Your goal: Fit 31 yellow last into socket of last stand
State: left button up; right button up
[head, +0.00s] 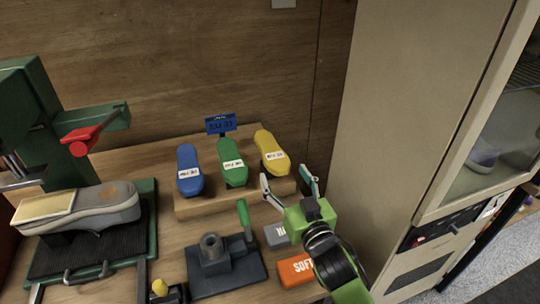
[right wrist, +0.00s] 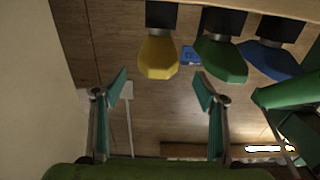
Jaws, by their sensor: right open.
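The yellow last (head: 270,150) lies on a wooden rack at the back, right of the green last (head: 232,162) and the blue last (head: 188,170). Each has a white label, too small to read surely. In the right wrist view the yellow last (right wrist: 158,57) hangs above the gap between my fingers. My right gripper (head: 287,178) is open and empty, just in front of the yellow last and apart from it. The last stand (head: 225,272) is dark grey, with an upright socket (head: 211,244) that looks empty and a green lever (head: 244,217). My left gripper is out of view.
A green press (head: 40,110) with a red handle (head: 85,135) stands at left, a grey sneaker (head: 100,208) on its base. A blue sign (head: 220,124) stands behind the lasts. An orange block (head: 296,270) and a grey block (head: 277,236) lie near my right arm. A tall cabinet (head: 400,130) bounds the right.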

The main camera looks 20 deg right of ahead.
aim_at(271, 148)
jog(key=w, duration=0.6)
jog(key=shift+w+a+p, duration=0.1)
jog(key=shift+w+p, duration=0.25)
jog(key=shift+w+r, duration=0.2)
jog(key=shift+w, duration=0.25)
jog(key=w+p, duration=0.1)
jog(key=w, duration=0.3)
jog(key=shift+w+f, duration=0.1)
jog(key=shift+w, duration=0.15)
jog(key=c, duration=1.6)
